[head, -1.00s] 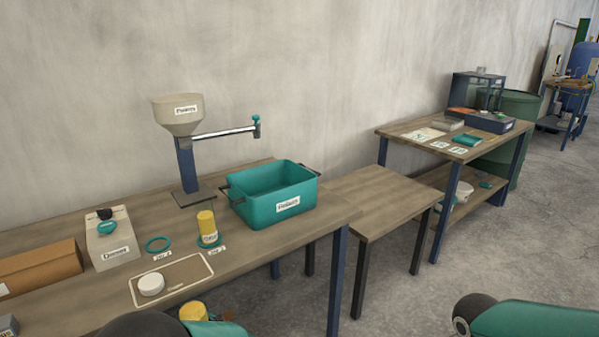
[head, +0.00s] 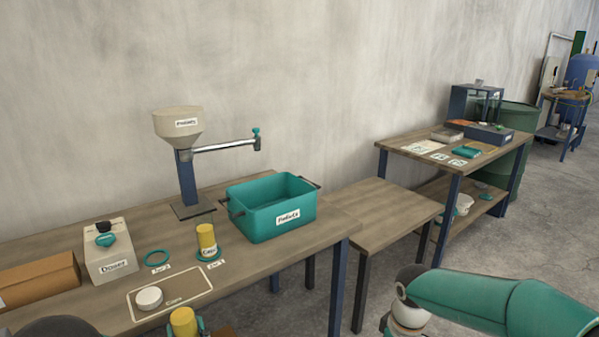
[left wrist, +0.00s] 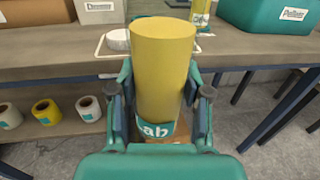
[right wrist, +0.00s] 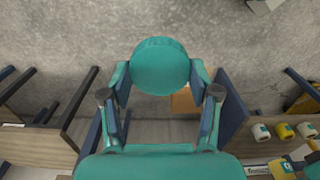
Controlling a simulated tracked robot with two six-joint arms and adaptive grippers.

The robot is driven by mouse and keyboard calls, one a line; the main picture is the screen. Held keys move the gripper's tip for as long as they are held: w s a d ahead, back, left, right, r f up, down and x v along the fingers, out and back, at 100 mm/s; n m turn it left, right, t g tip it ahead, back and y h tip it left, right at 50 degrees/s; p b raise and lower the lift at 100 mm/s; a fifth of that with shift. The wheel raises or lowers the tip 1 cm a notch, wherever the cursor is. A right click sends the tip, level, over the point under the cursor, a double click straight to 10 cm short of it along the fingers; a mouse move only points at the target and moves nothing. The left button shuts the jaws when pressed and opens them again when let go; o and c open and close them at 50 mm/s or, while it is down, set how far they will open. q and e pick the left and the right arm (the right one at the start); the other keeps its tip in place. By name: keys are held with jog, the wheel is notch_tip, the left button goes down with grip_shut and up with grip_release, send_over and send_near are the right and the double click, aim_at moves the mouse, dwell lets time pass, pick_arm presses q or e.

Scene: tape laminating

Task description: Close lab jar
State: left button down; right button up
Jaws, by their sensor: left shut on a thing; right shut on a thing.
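A yellow jar (left wrist: 163,75) with a teal label reading "ab" in part is between the fingers of my left gripper (left wrist: 160,100), which is shut on it. The same jar (head: 183,322) shows at the bottom of the head view, in front of the table edge. My right gripper (right wrist: 160,85) is shut on a round teal piece (right wrist: 159,66), held over the floor. A white round cap (head: 149,298) lies on the caps mat (head: 190,303). Another yellow jar (head: 206,237) stands at a teal ring.
A lower table (head: 375,210) and a farther one (head: 425,143) are to the right.

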jog(key=m, duration=0.4)
jog(key=shift+w+d+r, duration=0.1)
jog(key=shift+w+r, duration=0.3)
jog(key=shift+m, duration=2)
jog(key=r+p, duration=0.1)
jog(key=p, duration=0.1)
jog(key=r+p, duration=0.1)
jog(key=p, duration=0.2)
jog(key=r+p, duration=0.2)
jog(key=shift+s+d, duration=0.15)
jog(key=shift+s, duration=0.2)
jog(key=r+p, duration=0.1)
jog(key=p, duration=0.3)
jog(key=s+r+p, duration=0.1)
jog(key=r+p, duration=0.1)
jog(key=p, duration=0.2)
jog(key=shift+s+r+p, duration=0.1)
jog(key=shift+r+p, duration=0.2)
jog(key=shift+p, duration=0.05)
jog(key=shift+s, duration=0.1)
pick_arm(q)
jog(key=s+d+r+n+g+y, duration=0.3)
jog(key=s+r+n+g+y, duration=0.2)
jog(key=s, duration=0.3)
jog(key=shift+s+d+r+y, duration=0.25)
jog(key=shift+r+y, duration=0.25)
jog(key=shift+r, duration=0.25)
